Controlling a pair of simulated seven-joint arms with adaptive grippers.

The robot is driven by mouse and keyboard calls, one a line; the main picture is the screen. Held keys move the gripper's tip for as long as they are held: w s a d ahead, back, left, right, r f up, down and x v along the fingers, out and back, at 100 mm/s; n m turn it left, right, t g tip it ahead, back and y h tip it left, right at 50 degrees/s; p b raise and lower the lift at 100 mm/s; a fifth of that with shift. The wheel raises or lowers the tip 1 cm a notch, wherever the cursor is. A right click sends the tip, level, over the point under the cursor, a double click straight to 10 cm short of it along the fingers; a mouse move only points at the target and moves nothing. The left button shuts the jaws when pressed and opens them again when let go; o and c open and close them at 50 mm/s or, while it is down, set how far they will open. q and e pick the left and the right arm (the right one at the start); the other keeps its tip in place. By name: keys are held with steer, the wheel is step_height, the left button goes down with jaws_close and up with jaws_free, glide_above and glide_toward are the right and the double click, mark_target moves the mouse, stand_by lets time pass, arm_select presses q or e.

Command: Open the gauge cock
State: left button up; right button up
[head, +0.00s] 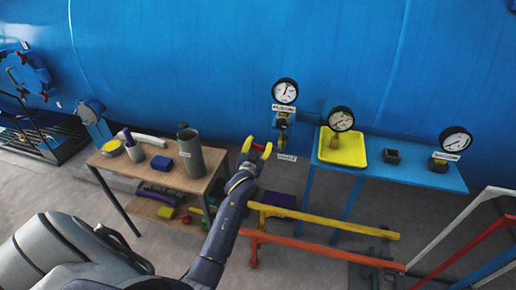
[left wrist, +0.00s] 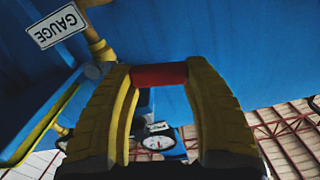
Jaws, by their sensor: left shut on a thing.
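The red handle of the gauge cock shows between the two yellow fingertips of my left gripper (head: 257,148). In the left wrist view the red handle (left wrist: 160,75) spans the gap between the fingertips, and the gripper is shut on it. Brass pipework (left wrist: 100,47) of the cock shows beside the white GAUGE label (left wrist: 57,25), which looks upside down there. In the head view the GAUGE label (head: 287,157) hangs just right of the gripper, below a pressure gauge (head: 285,91). Whether the cock is open or closed I cannot tell. My right gripper is not in view.
A blue autoclave (head: 230,60) fills the back. A blue table (head: 440,178) at right holds a yellow tray (head: 343,160) and gauges. A wooden bench (head: 130,168) at left holds a grey jug (head: 189,152) and a blue box (head: 162,164). Yellow and red rails (head: 330,222) run low in front.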

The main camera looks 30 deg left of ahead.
mark_target(263, 147)
arm_select(q)
steer(key=shift+w+d+r+m, duration=0.15)
steer(key=shift+d+r+m, duration=0.25)
steer(key=shift+r+m, duration=0.55)
steer(key=shift+w+d+r+m, duration=0.1)
steer(key=shift+d+r+m, duration=0.35)
steer(key=shift+m, duration=0.8)
steer(key=o, duration=1.6)
steer(key=v, duration=1.2)
